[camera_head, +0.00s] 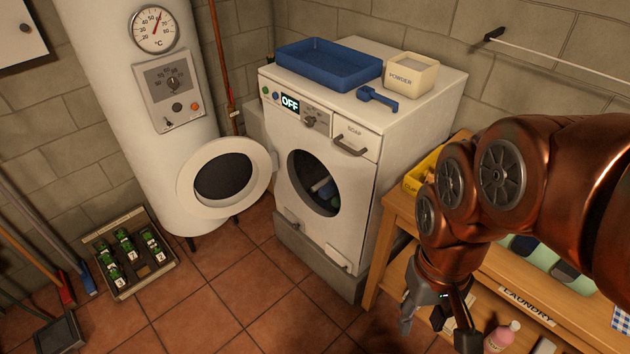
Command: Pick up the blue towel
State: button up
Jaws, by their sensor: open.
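Rolled or bunched cloths (325,190) in blue and pale tones lie inside the open, dark drum of the white washing machine (352,205). Its round door (196,196) is swung open to the left. Which cloth is the blue towel I cannot tell for certain. Green, pale and dark blue cloths (545,258) lie on the wooden bench, partly behind my arm. My gripper (438,325) hangs low at the bottom right, in front of the bench and to the right of the machine. It is open, with no object seen between its fingers.
A blue tray (330,66), a powder box (410,75) and a blue scoop (377,99) sit on the machine. The wooden bench (393,215) holds a yellow box (424,172); a pink bottle (502,337) stands low. The tiled floor before the machine is clear.

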aim_at(326, 192)
jog(key=u, duration=0.75)
jog(key=i, duration=1.05)
jog(key=u, duration=0.5)
jog(key=i, duration=0.4)
jog(key=z, duration=0.05)
